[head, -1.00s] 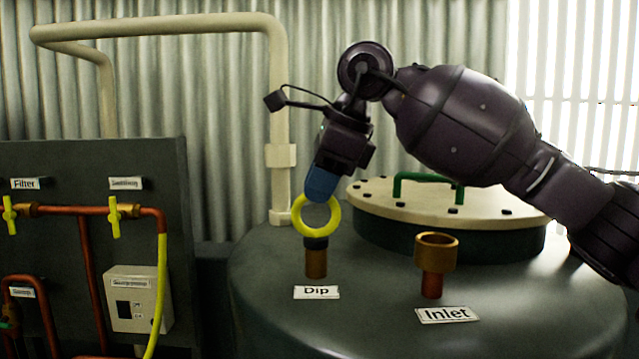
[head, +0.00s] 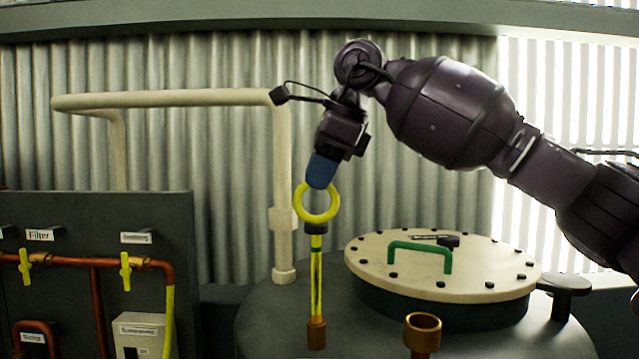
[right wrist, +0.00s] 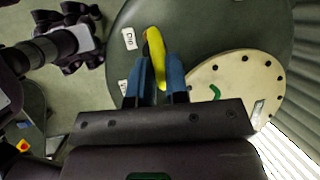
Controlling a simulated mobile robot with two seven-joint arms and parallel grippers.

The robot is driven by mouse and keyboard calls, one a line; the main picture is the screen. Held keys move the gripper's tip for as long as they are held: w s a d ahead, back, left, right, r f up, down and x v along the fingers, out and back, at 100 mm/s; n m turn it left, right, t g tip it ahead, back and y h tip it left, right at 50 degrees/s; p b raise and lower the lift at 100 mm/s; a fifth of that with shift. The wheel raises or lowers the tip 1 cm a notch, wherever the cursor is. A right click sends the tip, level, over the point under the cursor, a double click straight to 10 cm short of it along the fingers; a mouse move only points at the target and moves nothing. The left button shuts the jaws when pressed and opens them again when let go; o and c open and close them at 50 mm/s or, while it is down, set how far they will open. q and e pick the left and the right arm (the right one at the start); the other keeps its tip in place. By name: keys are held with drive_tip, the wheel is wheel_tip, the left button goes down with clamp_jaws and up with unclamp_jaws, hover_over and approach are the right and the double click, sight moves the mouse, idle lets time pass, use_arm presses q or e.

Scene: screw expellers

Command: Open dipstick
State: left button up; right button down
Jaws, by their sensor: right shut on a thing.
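The dipstick has a yellow ring handle (head: 317,203) with a dark collar below it and a thin yellow rod (head: 316,275). The rod runs down into the copper dip tube (head: 317,334) on the dark tank; its lower end is hidden. My right gripper (head: 321,175), with blue fingers, is shut on the top of the ring. In the right wrist view the yellow handle (right wrist: 155,58) sits between the blue fingers (right wrist: 154,78). The dipstick hangs upright. My left gripper is not seen in the head view.
The copper inlet (head: 422,330) stands right of the dip tube. The tank's cream lid (head: 465,270), with a green handle (head: 420,255), is behind it. A cream pipe (head: 283,190) rises behind the dipstick. A panel (head: 75,220) with yellow valves is at left.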

wheel_tip(320, 180, up, 3)
drive_tip(key=shift+p, duration=0.7)
drive_tip(key=shift+r+p, duration=0.4)
drive_tip(key=shift+r, duration=0.35)
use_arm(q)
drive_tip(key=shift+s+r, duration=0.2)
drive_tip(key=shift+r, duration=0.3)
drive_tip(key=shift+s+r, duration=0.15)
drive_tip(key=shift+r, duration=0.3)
use_arm(e)
drive_tip(key=c, duration=1.2)
unclamp_jaws()
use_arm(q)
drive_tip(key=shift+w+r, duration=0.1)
use_arm(e)
drive_tip(key=shift+o, duration=0.4)
drive_tip(key=shift+f, duration=0.1)
